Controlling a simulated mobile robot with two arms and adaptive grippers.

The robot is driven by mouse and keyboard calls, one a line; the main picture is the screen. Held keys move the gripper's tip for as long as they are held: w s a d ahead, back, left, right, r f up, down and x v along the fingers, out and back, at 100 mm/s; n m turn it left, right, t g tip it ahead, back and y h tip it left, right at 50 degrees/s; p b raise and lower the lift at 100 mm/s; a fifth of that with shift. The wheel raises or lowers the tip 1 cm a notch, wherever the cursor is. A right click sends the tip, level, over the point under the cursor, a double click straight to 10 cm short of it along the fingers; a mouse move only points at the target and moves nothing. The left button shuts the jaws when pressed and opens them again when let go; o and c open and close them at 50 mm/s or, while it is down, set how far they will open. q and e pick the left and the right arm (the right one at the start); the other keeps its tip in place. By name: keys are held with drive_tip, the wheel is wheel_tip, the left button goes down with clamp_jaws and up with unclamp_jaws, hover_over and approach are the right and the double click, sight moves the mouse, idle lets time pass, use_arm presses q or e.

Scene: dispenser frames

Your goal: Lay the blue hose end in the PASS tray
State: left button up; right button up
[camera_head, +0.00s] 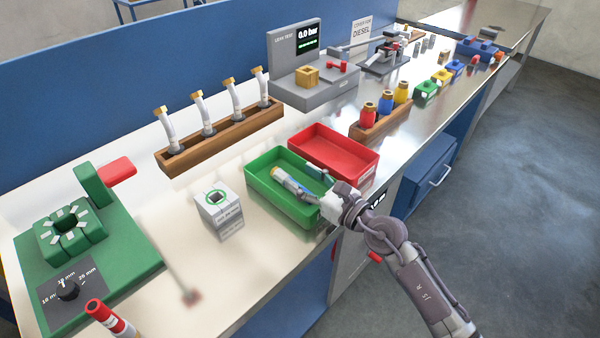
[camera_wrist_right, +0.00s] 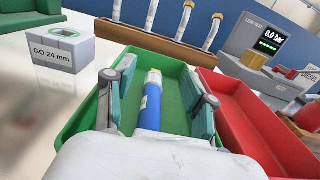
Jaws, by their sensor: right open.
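The blue hose end (camera_head: 291,184) lies in the green tray (camera_head: 262,200), a blue sleeve with a brass-coloured band and a pale tip. It also shows in the right wrist view (camera_wrist_right: 150,106), pointing away from my wrist. My right gripper (camera_head: 309,181) reaches in over the tray's front right side. Its green-padded fingers are spread on either side of the hose end, with gaps visible in the wrist view (camera_wrist_right: 155,92). No lettering on the green tray is readable. My left gripper is not in view.
A red tray (camera_head: 350,165) adjoins the green one on the right. A grey GO 24 mm block (camera_head: 219,211) stands to the left. Behind is a wooden rack (camera_head: 222,136) with several upright hose ends. A leak tester (camera_head: 322,93) stands farther back. Bench surface between block and green machine is mostly clear.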

drive_tip(key=v, duration=1.1)
drive_tip(key=shift+d+r, duration=0.15)
drive_tip(key=shift+r, duration=0.1)
